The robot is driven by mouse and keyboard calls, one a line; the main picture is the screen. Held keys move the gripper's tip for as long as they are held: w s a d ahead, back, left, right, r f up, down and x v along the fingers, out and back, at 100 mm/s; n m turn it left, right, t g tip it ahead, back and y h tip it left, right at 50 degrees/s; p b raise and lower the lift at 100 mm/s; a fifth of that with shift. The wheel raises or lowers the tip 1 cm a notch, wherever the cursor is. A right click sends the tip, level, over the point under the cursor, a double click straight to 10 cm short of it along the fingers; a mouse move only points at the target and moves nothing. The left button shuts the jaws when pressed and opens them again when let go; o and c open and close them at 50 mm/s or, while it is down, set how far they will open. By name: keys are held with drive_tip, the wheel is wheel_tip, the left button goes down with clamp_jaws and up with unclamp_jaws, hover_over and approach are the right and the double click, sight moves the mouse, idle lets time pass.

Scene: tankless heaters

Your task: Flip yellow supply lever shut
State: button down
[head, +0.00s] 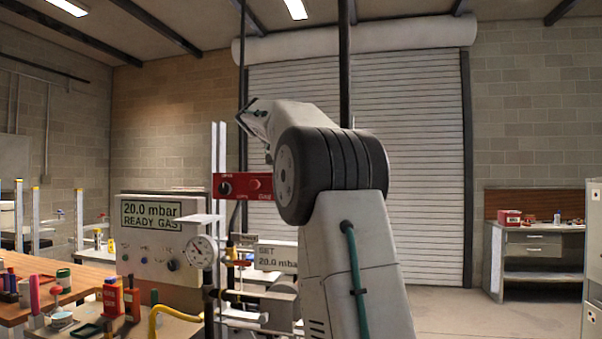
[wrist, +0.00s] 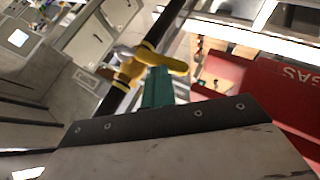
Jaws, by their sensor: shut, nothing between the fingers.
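The yellow supply lever (wrist: 162,60) is in the wrist view, on a yellow valve body (wrist: 128,74) fitted to a dark pipe. The lever sticks out to the right, across the pipe's line. My gripper (wrist: 158,76) shows as teal fingers, shut with nothing between them. Their tips are right by the lever's underside in the picture; I cannot tell whether they touch it. In the head view my arm rises in front of the rig, and the gripper and lever cannot be made out.
A red gas panel (wrist: 268,92) is close on the right in the wrist view. In the head view a panel reading 20.0 mbar READY GAS (head: 150,213) and a round gauge (head: 201,251) stand left of my arm. A wooden bench (head: 50,275) holds bottles and tools. Floor on the right is clear.

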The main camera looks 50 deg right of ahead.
drive_tip(key=shift+w+f, duration=0.2)
drive_tip(key=shift+f, duration=0.45)
drive_tip(key=w+v, duration=0.1)
drive_tip(key=v, duration=1.2)
drive_tip(key=shift+f, duration=0.25)
drive_tip(key=shift+a, duration=0.15)
